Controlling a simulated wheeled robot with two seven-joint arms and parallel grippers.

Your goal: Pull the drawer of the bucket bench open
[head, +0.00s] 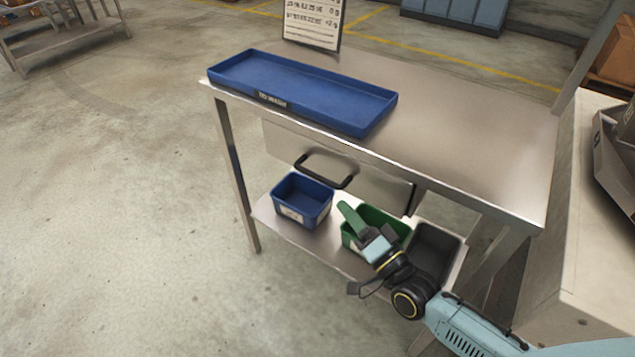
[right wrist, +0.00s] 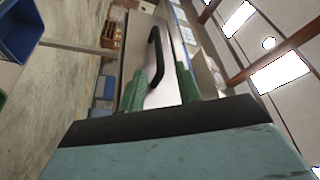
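The bucket bench (head: 480,150) is a steel table with a drawer under its top. The drawer front (head: 290,145) looks flush under the top edge, so the drawer appears shut. Its black bar handle (head: 325,170) also shows in the right wrist view (right wrist: 155,50), ahead of the fingers and roughly in line with the gap between them. My right gripper (head: 362,216) has green fingers, also seen in the right wrist view (right wrist: 161,82). They are apart with nothing between them, below and right of the handle in the head view, not touching it. My left gripper is out of view.
A blue tray (head: 245,68) lies on the bench top by a sign (head: 312,22). On the lower shelf stand a blue bin (head: 303,208), a green bin (head: 390,218) and a dark grey bin (head: 436,245), close to my right gripper.

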